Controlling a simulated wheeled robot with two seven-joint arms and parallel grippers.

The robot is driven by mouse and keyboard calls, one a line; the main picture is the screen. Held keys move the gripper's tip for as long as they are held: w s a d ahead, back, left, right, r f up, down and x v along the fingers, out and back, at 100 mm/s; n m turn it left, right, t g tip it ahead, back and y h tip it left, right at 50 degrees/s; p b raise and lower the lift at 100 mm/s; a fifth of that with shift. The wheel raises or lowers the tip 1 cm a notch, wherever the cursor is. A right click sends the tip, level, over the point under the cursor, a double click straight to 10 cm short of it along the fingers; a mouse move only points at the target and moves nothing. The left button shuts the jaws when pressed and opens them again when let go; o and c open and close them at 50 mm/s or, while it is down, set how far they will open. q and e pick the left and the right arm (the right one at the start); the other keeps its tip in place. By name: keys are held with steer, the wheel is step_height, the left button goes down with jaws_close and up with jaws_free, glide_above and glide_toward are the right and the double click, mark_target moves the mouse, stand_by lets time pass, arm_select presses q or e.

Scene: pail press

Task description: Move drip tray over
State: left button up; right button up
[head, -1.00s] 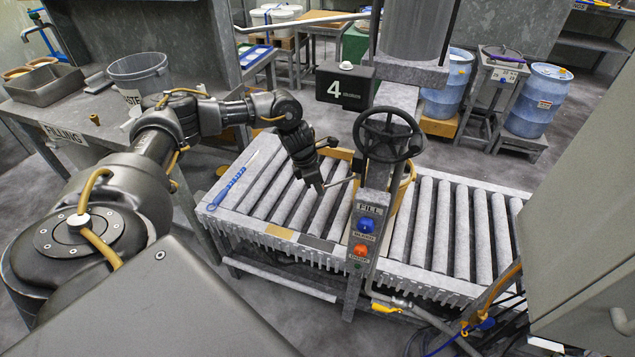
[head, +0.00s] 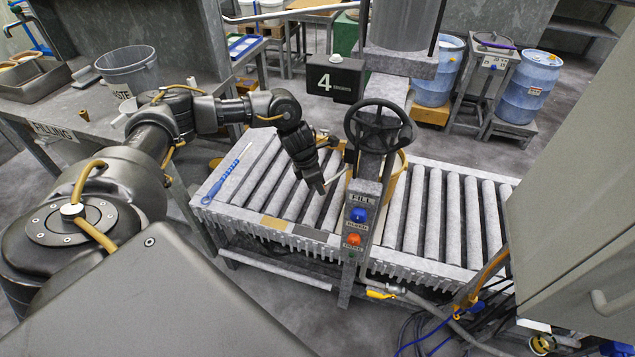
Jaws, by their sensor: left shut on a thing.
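My left gripper (head: 320,187) is low over the rollers, just left of the press post (head: 362,205). It is shut on the end of a thin pale bar (head: 337,177), which looks like the handle of the drip tray. The bar runs from the fingertips up and right toward the post. The rest of the tray is hidden, and I cannot make out its shape. My right gripper is not in view.
The roller conveyor (head: 455,215) is clear right of the post. A blue-handled tool (head: 220,187) lies on its left end. A black handwheel (head: 380,127) juts out above the bar. A grey cabinet (head: 570,200) stands close at right.

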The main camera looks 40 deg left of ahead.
arm_select(q)
steer(key=shift+d, duration=0.15)
steer(key=shift+s+d, duration=0.1)
steer(key=shift+d, duration=0.75)
steer(key=o, duration=0.9)
steer(key=shift+d, duration=0.1)
steer(key=shift+c, duration=0.2)
steer(key=v, duration=1.1)
steer(key=shift+f, duration=0.1)
